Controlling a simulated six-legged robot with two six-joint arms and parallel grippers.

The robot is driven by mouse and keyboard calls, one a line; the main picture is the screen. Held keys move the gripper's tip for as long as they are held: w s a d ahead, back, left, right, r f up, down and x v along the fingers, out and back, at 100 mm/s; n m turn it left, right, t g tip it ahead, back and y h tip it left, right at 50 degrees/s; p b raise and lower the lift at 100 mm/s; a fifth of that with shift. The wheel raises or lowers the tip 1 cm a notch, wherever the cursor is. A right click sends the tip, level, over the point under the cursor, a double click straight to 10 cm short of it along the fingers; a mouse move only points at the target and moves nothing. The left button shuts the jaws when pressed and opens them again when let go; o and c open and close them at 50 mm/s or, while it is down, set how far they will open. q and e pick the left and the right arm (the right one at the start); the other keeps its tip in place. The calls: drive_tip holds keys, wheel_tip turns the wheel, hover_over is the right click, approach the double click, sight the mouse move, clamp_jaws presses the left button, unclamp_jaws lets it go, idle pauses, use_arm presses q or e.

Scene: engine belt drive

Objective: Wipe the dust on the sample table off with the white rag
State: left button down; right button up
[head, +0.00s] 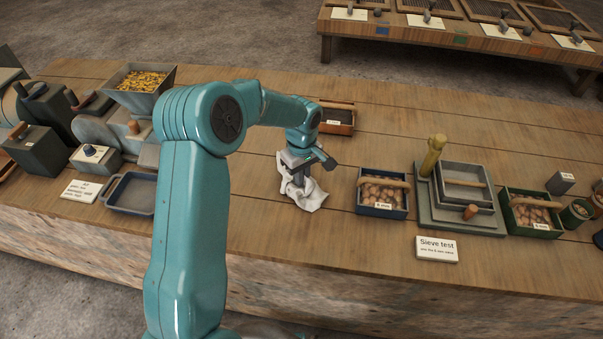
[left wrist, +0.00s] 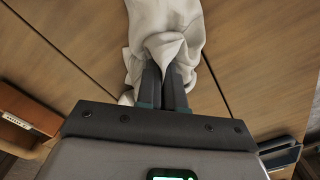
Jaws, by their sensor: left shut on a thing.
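The white rag (head: 303,193) is a crumpled cloth on the wooden sample table (head: 300,240), around the middle of the tabletop. My left gripper (head: 297,176) points down at it and is shut on its top. In the left wrist view the rag (left wrist: 165,40) bunches up around the closed fingers (left wrist: 164,85) and spreads beyond them. I cannot make out any dust on the bare wood. My right gripper is not in view.
A blue bin (head: 382,208) of brown lumps stands right of the rag, with the sieve stand (head: 455,222) and a green bin (head: 530,225) beyond it. A brown tray (head: 338,128) lies behind. A hopper machine (head: 138,100) and blue-grey tray (head: 115,203) stand left. The front middle is clear.

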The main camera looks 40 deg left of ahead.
use_arm(q)
drive_tip(key=shift+s+f, duration=0.1)
drive_tip(key=shift+f, duration=0.15)
drive_tip(key=shift+c, duration=1.4)
unclamp_jaws()
drive_tip(key=shift+f, duration=0.15)
drive_tip(key=shift+f+b, duration=0.9)
drive_tip(key=shift+f, duration=0.05)
drive_tip(key=shift+c, duration=0.2)
drive_tip(key=shift+r, duration=0.1)
drive_tip(key=shift+c, duration=1.3)
clamp_jaws()
